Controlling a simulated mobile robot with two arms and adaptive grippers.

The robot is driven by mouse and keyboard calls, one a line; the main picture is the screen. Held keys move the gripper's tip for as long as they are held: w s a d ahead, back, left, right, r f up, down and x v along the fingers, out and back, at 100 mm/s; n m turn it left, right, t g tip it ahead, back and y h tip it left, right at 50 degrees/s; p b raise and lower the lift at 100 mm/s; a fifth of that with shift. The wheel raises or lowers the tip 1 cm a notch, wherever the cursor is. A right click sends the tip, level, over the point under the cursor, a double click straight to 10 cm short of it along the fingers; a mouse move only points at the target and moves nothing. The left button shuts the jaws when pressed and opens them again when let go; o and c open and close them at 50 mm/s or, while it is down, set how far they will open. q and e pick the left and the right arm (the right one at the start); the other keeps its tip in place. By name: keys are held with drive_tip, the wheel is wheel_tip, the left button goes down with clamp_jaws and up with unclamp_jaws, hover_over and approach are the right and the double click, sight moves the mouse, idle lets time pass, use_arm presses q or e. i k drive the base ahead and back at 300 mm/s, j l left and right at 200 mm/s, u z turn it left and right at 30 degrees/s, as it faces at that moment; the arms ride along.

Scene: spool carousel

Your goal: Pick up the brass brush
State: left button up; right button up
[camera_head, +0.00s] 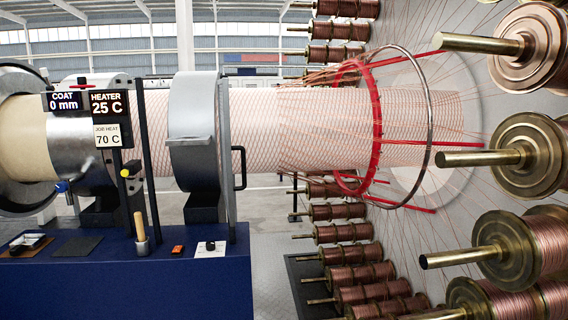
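An upright tool with a tan handle (139,226) stands on the dark blue bench (190,285), its lower end in or on a small grey holder (142,247). It may be the brass brush, but no bristles show, so I cannot tell. A brown tray (26,246) at the bench's left holds small dark and pale items too small to make out. Neither of my grippers is in view.
Thin dark posts and a grey ring housing (194,130) stand behind. Copper spools (525,155) with protruding rods crowd the right.

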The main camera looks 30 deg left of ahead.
sight(137, 217)
drive_tip(key=i+j+u, duration=0.1)
drive_tip(key=u, duration=1)
drive_tip(key=i+l+u, duration=0.2)
drive_tip(key=i+u, duration=0.15)
drive_tip(key=i+l+u, duration=0.4)
drive_tip(key=i, duration=0.15)
drive_tip(key=i+l+u, duration=0.35)
drive_tip(key=i+l, duration=0.45)
drive_tip(key=l, duration=0.15)
drive_tip(key=i+l, duration=0.45)
drive_tip(key=l, duration=0.15)
drive_tip(key=i+j+u, duration=0.05)
